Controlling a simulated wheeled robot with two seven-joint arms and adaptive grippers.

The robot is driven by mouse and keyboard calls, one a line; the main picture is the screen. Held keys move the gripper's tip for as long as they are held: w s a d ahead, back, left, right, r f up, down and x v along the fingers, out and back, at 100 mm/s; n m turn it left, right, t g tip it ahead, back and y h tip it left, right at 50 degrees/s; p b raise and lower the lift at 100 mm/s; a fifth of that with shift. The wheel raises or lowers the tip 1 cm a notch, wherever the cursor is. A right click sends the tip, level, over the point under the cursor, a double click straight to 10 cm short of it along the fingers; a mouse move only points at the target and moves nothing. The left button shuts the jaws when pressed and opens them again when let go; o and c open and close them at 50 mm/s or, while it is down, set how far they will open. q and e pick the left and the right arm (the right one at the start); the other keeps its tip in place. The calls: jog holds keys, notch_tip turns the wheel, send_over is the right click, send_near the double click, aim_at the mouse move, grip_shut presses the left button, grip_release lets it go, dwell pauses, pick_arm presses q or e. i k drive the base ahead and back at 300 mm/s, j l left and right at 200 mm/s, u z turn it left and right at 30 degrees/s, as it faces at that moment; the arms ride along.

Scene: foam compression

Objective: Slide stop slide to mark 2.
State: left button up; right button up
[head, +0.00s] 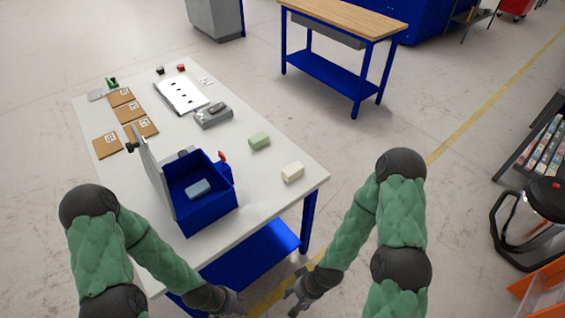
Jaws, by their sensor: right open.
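A blue open-topped box (212,208) stands on the near part of the white table, with a grey upright plate (150,160) along its left side. A light-blue foam block (198,189) lies inside it. A red knob (222,156) sits at its far right corner and a black knob (131,147) beside the plate. I cannot make out which part is the stop slide, and no mark 2 is legible. My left gripper (231,303) is low at the table's near edge, its jaws unclear. My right gripper (297,296) is open and empty, off the table. Both are apart from the box.
A green block (259,141) and a cream block (292,171) lie on the table (262,190) right of the box. A grey device (213,116), a white panel (181,94) and several brown cards (107,146) lie farther back. A wooden-topped bench (345,18) stands behind.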

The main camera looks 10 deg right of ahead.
aim_at(114, 84)
jog(key=j+u, duration=0.1)
jog(key=u, duration=0.3)
jog(key=j+u, duration=0.15)
jog(key=u, duration=0.25)
jog(key=j+u, duration=0.1)
jog(key=u, duration=0.3)
jog(key=j+u, duration=0.15)
jog(key=u, duration=0.2)
jog(key=i+j+u, duration=0.15)
jog(key=j, duration=0.3)
jog(key=i+j+u, duration=0.1)
jog(key=j, duration=0.3)
jog(key=i+j+u, duration=0.15)
jog(key=i+j, duration=0.2)
jog(key=i+j+u, duration=0.15)
jog(key=j, duration=0.25)
jog(key=i+z, duration=0.45)
jog(key=i, duration=0.2)
jog(key=i+j+z, duration=0.25)
jog(key=i+z, duration=0.2)
jog(key=i, duration=0.15)
jog(key=i+z, duration=0.35)
jog(key=i, duration=0.15)
jog(key=i+j+z, duration=0.15)
jog(key=i+z, duration=0.2)
jog(key=i+j+z, duration=0.35)
jog(key=i, duration=0.2)
jog(key=i+j+z, duration=0.35)
jog(key=i+j, duration=0.05)
jog(key=i, duration=0.05)
